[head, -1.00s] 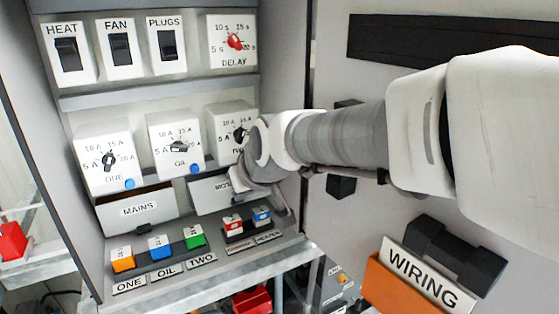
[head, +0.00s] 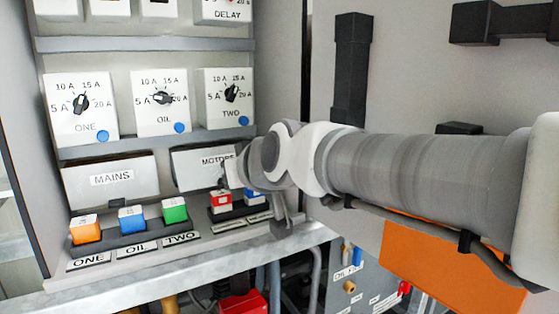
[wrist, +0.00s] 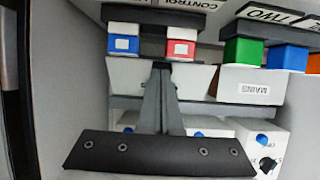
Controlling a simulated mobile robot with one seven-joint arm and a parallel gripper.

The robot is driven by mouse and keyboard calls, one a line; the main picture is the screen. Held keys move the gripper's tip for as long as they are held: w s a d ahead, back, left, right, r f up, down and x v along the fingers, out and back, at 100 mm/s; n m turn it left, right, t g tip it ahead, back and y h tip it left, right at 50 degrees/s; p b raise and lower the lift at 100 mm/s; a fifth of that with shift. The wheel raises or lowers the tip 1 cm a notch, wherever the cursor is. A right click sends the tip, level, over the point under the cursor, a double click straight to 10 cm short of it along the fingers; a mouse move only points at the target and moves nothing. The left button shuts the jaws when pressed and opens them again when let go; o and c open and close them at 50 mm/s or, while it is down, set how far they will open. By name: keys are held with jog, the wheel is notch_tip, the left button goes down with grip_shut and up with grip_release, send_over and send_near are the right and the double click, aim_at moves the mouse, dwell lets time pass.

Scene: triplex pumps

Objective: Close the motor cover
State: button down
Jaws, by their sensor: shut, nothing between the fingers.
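The motor cover (head: 195,168) is a white panel labelled "MOTORS", low on the cabinet to the right of the "MAINS" panel (head: 110,180). My wrist hides its right end in the head view. In the wrist view, upside down, the motor cover (wrist: 128,76) lies behind my fingers, with the mains panel (wrist: 245,84) to its right. I cannot tell whether the cover is fully flush. My gripper (wrist: 160,66) is shut and empty, its tips in front of the cover's middle. In the head view my gripper (head: 226,176) is at the cover's lower right; contact is unclear.
Red and blue buttons (head: 222,201) sit just below the motor cover, close to my gripper. Orange, blue and green buttons (head: 131,218) are to the left. Dial boxes (head: 160,100) stand above. An orange panel (head: 440,262) lies below my arm at right.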

jog(key=shift+w+f+t+y+b, duration=0.1)
jog(key=shift+f+t+y+b, duration=0.2)
jog(key=shift+b, duration=0.85)
jog(key=shift+r, duration=0.2)
jog(key=shift+r+p, duration=0.5)
jog(key=shift+r, duration=0.15)
